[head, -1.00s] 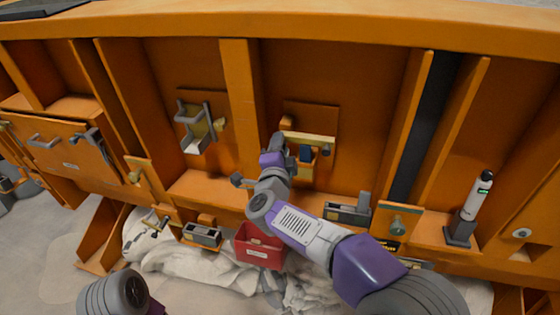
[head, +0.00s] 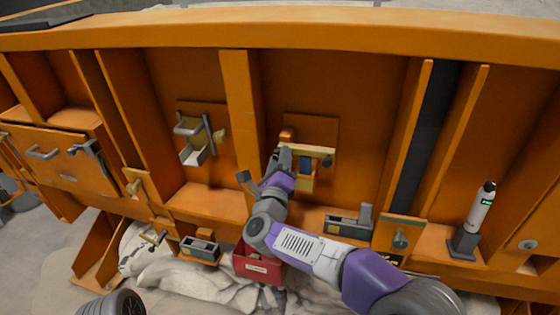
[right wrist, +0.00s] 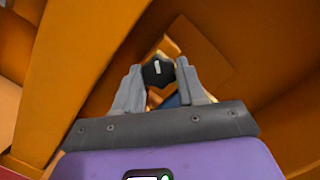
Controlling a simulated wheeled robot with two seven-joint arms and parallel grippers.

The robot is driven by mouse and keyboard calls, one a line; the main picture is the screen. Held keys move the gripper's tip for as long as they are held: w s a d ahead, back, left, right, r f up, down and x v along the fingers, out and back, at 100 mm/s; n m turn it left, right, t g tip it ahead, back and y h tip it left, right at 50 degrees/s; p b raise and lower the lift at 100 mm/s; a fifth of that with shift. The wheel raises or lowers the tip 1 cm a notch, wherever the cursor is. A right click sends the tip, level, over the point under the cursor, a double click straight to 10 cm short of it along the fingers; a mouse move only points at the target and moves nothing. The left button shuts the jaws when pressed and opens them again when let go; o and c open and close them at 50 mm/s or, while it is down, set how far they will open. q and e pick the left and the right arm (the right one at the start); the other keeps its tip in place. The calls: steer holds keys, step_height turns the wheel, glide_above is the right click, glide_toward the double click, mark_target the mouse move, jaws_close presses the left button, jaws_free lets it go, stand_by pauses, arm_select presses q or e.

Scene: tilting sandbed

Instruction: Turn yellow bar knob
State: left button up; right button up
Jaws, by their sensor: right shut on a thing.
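The yellow bar knob (head: 312,150) is a roughly level yellow bar on an orange square panel in the middle bay of the orange wall. My right gripper (head: 284,156) is at the bar's left end and hides part of it. In the right wrist view, my right gripper (right wrist: 158,76) has its two grey fingers closed in on either side of a black faceted piece (right wrist: 158,72) with a white mark. Yellow shows behind it, but the exact contact is hard to see. My left gripper is out of view.
A grey handle fixture (head: 192,140) is on a panel to the left. A red box (head: 258,266) is below, by crumpled white cloth. A grey block fixture (head: 348,226) is on the ledge at right. A white cylinder (head: 479,212) stands farther right. An upright rib borders the bay's left side.

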steer(key=m+h, duration=0.1)
steer(key=m, duration=0.4)
steer(key=m+h, duration=0.2)
steer(key=m, duration=0.4)
steer(key=shift+a+f, duration=0.1)
steer(key=shift+a, duration=0.1)
steer(key=o, duration=0.7)
steer(key=shift+c, duration=0.2)
steer(key=v, duration=0.7)
steer(key=shift+s, duration=0.2)
